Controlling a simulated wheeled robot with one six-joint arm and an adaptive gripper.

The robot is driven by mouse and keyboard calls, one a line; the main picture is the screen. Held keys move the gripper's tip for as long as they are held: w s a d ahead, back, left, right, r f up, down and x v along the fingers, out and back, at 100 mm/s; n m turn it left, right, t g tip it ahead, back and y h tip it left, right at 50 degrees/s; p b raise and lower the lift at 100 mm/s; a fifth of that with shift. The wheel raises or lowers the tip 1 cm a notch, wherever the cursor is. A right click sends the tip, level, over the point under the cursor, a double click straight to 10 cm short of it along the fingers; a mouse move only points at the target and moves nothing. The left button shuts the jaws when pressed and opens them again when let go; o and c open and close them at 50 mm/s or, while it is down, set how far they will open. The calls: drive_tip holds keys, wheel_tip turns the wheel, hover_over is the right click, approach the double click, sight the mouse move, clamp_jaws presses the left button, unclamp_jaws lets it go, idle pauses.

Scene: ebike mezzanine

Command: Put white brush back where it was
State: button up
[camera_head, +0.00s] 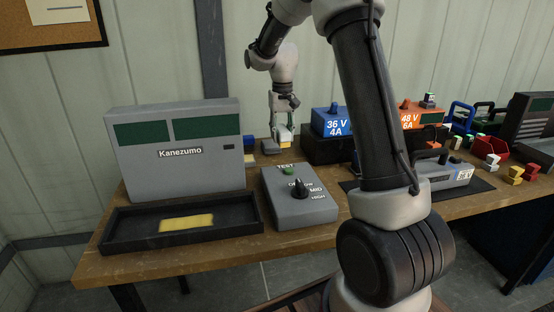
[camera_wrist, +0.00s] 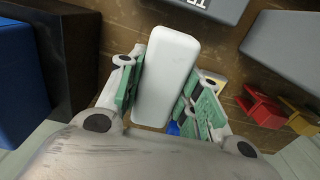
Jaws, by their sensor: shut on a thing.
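The white brush shows in the wrist view as a smooth, rounded white block (camera_wrist: 168,72) between the green finger pads. My gripper (camera_wrist: 157,95) is shut on it. In the head view my gripper (camera_head: 283,128) points down over the back of the bench, between the Kanezumo unit and the blue 36 V box. The brush is small there and partly covered by the fingers. Its underside is hidden in the wrist view, and I cannot tell whether it touches the bench.
The wooden bench (camera_head: 96,268) holds the grey Kanezumo unit (camera_head: 168,178), a black tray (camera_head: 118,240) with a yellow pad (camera_head: 187,223), and a grey test box (camera_head: 290,208) with a knob. The blue 36 V box (camera_head: 328,121) stands right of my gripper. Small coloured blocks lie far right.

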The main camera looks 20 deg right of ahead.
sight(282, 128)
wheel_tip(282, 128, down, 9)
idle(0.4)
drive_tip(key=shift+f, duration=0.1)
drive_tip(key=o, duration=1.2)
wheel_tip(282, 128, up, 12)
drive_tip(key=shift+s+r, duration=0.1)
drive_tip(key=s+r+n+t, duration=0.1)
drive_tip(key=s+r, duration=0.4)
drive_tip(key=s, duration=0.3)
drive_tip(key=s+r+t, duration=0.1)
drive_tip(key=s+r, duration=0.4)
drive_tip(key=s, duration=0.9)
drive_tip(key=s+a+f+t, duration=0.1)
drive_tip(key=s, duration=0.5)
drive_tip(key=s+f+n+t, duration=0.1)
drive_tip(key=s, duration=0.5)
drive_tip(key=shift+s+a, duration=0.15)
drive_tip(key=shift+a, duration=0.05)
